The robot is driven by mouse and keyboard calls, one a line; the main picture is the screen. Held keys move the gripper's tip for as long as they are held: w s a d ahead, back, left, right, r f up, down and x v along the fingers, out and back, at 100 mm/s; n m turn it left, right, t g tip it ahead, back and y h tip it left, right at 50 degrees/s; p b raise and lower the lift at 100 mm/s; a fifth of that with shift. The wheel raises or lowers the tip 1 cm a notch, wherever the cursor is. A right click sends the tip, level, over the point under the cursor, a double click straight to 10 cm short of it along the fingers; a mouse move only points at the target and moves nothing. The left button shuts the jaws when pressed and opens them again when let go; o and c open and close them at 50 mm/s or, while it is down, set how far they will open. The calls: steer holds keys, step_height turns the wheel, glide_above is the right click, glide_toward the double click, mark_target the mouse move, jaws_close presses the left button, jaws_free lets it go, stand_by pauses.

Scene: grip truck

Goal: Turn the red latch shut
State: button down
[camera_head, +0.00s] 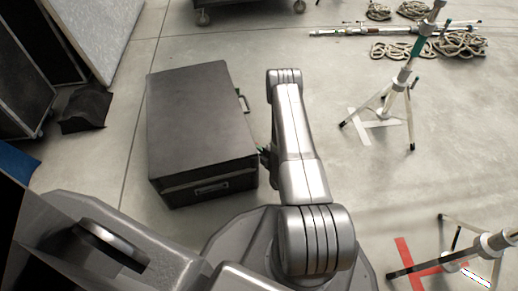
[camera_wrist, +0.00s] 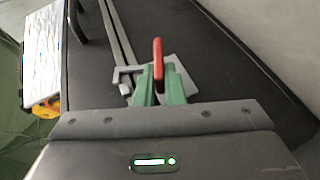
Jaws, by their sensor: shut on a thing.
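In the wrist view, the red latch (camera_wrist: 158,52) is a narrow upright lever on the dark face of the case (camera_wrist: 225,65). The green fingers of my gripper (camera_wrist: 159,76) are closed on it from both sides, and its upper part stands clear above them. A grey metal plate lies around the latch's base, partly hidden by the fingers. In the head view, the dark grey case (camera_head: 190,110) stands on the floor left of my arm. There my gripper (camera_head: 264,151) is at the case's right side, mostly hidden by my arm, and the latch cannot be made out.
A handle (camera_head: 243,102) sticks out from the case's right side. Tripod stands (camera_head: 398,85) and coiled ropes (camera_head: 430,47) are on the right. A black cloth (camera_head: 86,110) lies left of the case. The floor between the case and the stands is largely clear beyond my arm.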

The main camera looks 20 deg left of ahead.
steer(key=shift+s+f+n+t+y, duration=0.1)
steer(key=shift+f+n+t+y, duration=0.25)
steer(key=shift+y, duration=0.4)
steer(key=shift+s+f+n+t+y, duration=0.15)
steer(key=shift+n+t+y, duration=0.2)
steer(key=shift+t+y, duration=0.3)
steer(key=shift+y, duration=0.3)
steer(key=c, duration=1.5)
jaws_free()
steer(key=shift+w, duration=0.1)
steer(key=shift+d, duration=0.1)
